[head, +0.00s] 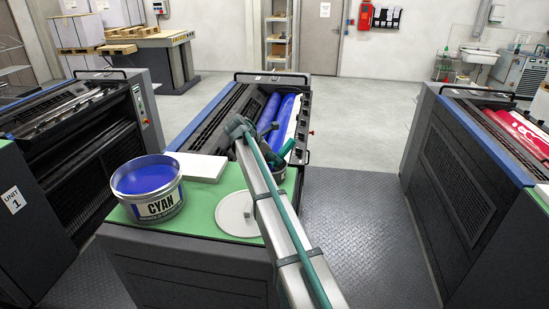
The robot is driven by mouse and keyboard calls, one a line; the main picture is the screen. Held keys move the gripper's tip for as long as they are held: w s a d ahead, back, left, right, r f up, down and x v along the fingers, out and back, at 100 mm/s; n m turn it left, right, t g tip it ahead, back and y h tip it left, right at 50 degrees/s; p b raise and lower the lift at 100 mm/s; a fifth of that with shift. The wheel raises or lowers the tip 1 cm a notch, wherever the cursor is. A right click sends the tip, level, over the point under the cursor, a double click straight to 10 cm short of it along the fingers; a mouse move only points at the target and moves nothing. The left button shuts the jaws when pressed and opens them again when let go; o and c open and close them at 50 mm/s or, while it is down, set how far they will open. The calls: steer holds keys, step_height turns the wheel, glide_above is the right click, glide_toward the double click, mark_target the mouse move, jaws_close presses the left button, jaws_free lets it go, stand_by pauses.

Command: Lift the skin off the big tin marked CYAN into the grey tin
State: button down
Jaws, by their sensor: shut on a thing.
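The big tin marked CYAN (148,190) stands open and upright at the left of the green bench top. Its ink surface is blue; I cannot tell whether a skin lies on it. A small grey tin (280,175) stands at the back right of the bench top, partly hidden behind my arm. My gripper (278,155) is over or at this small tin, right of the CYAN tin and apart from it. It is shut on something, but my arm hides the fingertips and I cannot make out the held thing.
A pale round lid (236,214) lies on the green bench top (205,225) between the CYAN tin and my arm. A white stack (200,167) lies behind the tin. An ink unit with blue rollers (270,112) stands beyond. Clear tread-plate floor (365,230) lies right.

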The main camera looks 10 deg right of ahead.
steer(key=shift+r, duration=0.1)
step_height(320, 180, up, 11)
steer(key=p, duration=0.6)
steer(key=shift+r, duration=0.15)
